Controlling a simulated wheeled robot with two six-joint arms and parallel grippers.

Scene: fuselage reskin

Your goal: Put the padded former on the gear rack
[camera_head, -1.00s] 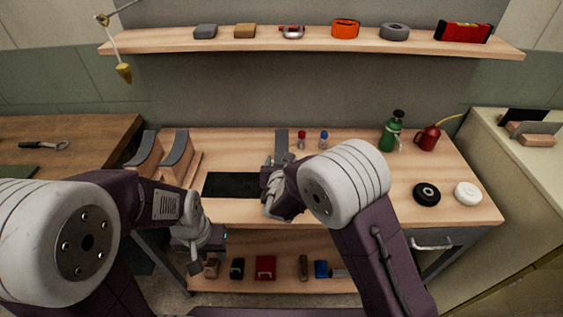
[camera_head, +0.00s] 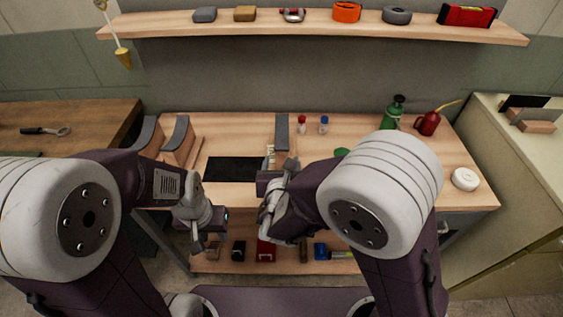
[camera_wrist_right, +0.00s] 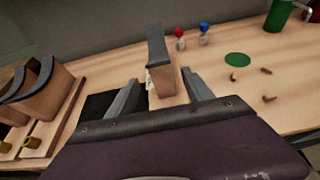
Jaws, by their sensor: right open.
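A padded former (camera_head: 282,130), a wooden block with a dark grey curved top, stands at the middle back of the bench. In the right wrist view the former (camera_wrist_right: 164,80) stands upright ahead, in line with the gap between my open, empty right fingers (camera_wrist_right: 160,78). My right gripper (camera_head: 279,166) is just in front of it in the head view. Two similar formers (camera_head: 178,140) stand at the bench's left on a light wooden rack (camera_wrist_right: 37,142) with brass knobs. My left gripper (camera_head: 210,222) hangs low at the bench front; its fingers are unclear.
A black mat (camera_head: 228,169) lies left of the right gripper. Red-capped (camera_head: 302,124) and blue-capped (camera_head: 323,124) bottles stand right of the former. A green disc (camera_wrist_right: 237,60) and small brown pieces lie further right. A shelf (camera_head: 320,27) runs above.

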